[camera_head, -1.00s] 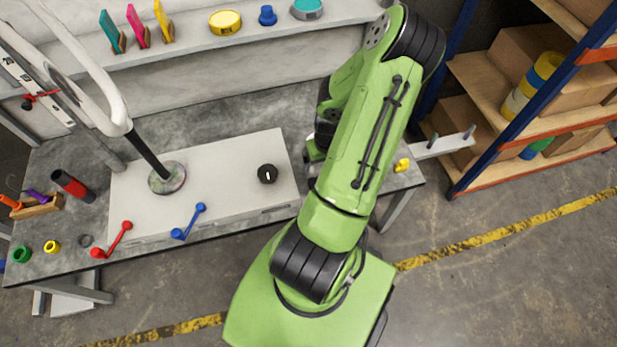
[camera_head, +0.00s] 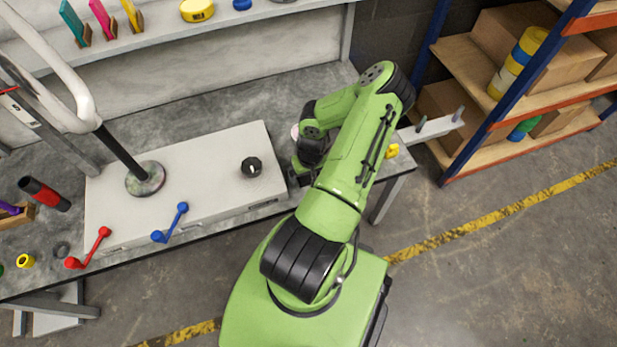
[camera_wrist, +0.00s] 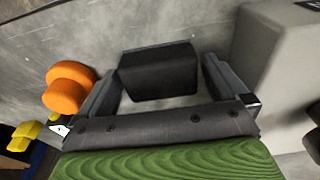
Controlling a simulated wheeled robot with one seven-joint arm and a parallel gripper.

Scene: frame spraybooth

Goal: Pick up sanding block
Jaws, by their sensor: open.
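A black block (camera_wrist: 160,72), which I take to be the sanding block, sits on the grey bench top in the wrist view. My gripper (camera_wrist: 162,80) is open, with one finger on each side of the block. Gaps show between the block and both fingers, and a strip of bench shows between it and the gripper body. In the head view my gripper (camera_head: 300,172) is low over the bench, right of the white box, partly covered by my arm. The block is hidden there.
The white box (camera_head: 215,190) stands close on my gripper's right in the wrist view (camera_wrist: 275,65). An orange round piece (camera_wrist: 68,88) is close to the left finger. A yellow piece (camera_wrist: 27,130) lies farther left. A shelf rack (camera_head: 470,100) stands right of the bench.

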